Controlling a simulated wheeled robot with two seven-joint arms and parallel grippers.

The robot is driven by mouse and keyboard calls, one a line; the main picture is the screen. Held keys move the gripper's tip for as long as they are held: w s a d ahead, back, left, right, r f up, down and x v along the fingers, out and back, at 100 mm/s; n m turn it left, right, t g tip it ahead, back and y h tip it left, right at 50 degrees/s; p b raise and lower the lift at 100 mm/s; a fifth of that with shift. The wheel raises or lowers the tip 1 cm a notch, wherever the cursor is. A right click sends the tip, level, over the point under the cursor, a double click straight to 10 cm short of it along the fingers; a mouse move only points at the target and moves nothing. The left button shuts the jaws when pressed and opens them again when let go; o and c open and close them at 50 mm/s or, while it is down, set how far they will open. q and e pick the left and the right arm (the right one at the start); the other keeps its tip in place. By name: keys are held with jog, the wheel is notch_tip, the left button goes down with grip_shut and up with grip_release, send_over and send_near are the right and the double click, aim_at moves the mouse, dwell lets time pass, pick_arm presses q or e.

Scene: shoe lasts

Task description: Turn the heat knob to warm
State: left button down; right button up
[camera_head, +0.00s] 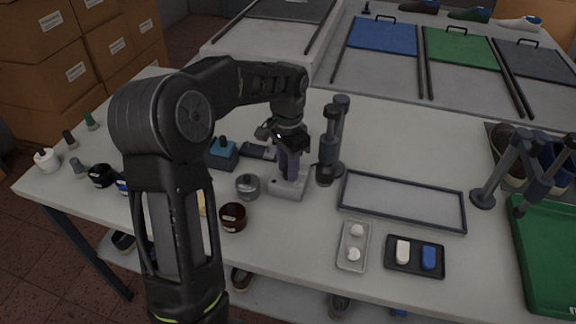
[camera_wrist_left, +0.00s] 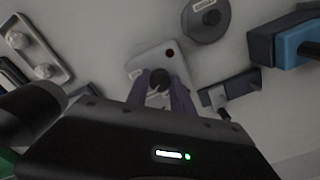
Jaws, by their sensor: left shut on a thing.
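The heat knob (camera_wrist_left: 160,80) is a dark round knob on a light grey box (camera_wrist_left: 148,57) that has a red dot on its top. In the head view the same box (camera_head: 287,188) stands on the white table, left of the middle. My left gripper (camera_head: 289,170) points down onto the box. In the left wrist view its two purple fingers (camera_wrist_left: 161,95) are on either side of the knob, shut on it. The fingers and wrist hide the knob in the head view, and I cannot read its setting marks. My right gripper is not in view.
A grey lidded jar (camera_head: 247,186) and a brown jar (camera_head: 232,217) stand close left of the box. A dark post stand (camera_head: 338,130) is close on its right. A framed grey tray (camera_head: 402,200) lies further right. A blue-topped block (camera_head: 222,152) is behind left.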

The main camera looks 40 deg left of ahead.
pick_arm(q)
jog(key=shift+m, duration=0.6)
jog(key=c, duration=1.1)
grip_release()
notch_tip(320, 180, up, 8)
jog(key=shift+f, duration=0.1)
